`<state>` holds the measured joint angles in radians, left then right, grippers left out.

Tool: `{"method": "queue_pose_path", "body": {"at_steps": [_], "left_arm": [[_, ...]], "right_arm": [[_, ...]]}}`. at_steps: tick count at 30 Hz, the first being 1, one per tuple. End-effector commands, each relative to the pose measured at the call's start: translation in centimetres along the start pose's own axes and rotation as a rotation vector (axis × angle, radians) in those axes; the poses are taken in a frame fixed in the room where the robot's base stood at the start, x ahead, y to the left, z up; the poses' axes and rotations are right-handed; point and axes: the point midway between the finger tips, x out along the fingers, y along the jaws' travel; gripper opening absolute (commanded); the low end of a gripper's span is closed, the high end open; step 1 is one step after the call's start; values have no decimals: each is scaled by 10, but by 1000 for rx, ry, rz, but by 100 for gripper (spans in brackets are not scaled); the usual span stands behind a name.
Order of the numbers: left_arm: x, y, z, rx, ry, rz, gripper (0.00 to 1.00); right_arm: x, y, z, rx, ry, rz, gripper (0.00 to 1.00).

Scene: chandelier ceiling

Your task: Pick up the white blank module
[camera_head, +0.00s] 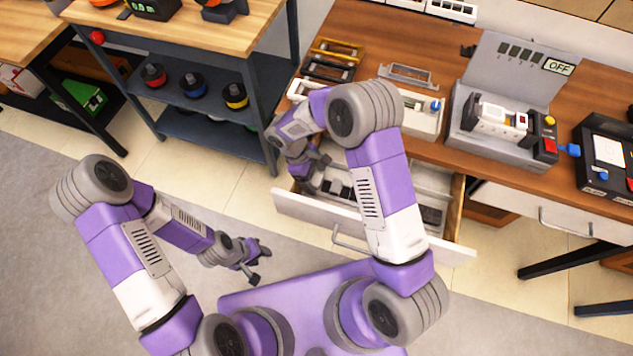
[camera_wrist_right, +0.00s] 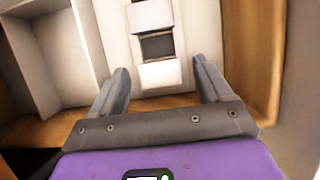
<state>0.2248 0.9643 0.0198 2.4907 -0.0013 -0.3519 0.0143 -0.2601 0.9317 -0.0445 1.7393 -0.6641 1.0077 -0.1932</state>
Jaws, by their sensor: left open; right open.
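A white block (camera_wrist_right: 160,75), which looks like the white blank module, lies in the open drawer (camera_head: 320,218). In the right wrist view it sits between the fingertips of my right gripper (camera_wrist_right: 161,66), at the near end of a row with a dark grey piece (camera_wrist_right: 157,47) and another white block (camera_wrist_right: 150,15). The fingers stand apart on either side of it; I cannot tell whether they touch it. In the head view my right gripper (camera_head: 311,178) reaches down into the drawer's left part, and my arm hides some of the contents. My left gripper (camera_head: 250,264) is open and empty above the floor.
The drawer's wooden side wall (camera_wrist_right: 250,60) is close to the right finger in the wrist view. A white divider (camera_wrist_right: 85,45) stands on the left. The workbench (camera_head: 440,65) above carries a grey test stand (camera_head: 507,70). A shelf unit (camera_head: 215,125) stands left of the drawer.

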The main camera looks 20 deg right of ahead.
Motion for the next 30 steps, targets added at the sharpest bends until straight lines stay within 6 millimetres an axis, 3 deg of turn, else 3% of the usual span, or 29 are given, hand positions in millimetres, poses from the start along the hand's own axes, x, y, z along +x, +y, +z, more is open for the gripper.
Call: {"method": "queue_pose_path", "body": {"at_steps": [5, 16, 24, 30], "left_arm": [[-1, 0, 0, 0, 0, 0, 43], [-1, 0, 0, 0, 0, 0, 43], [-2, 1, 0, 0, 0, 0, 43], [-13, 5, 1, 0, 0, 0, 43]], "right_arm": [[-1, 0, 0, 0, 1, 0, 77], [-1, 0, 0, 0, 1, 0, 20], [-4, 0, 1, 1, 1, 1, 19], [-33, 0, 13, 2, 4, 2, 19]]}}
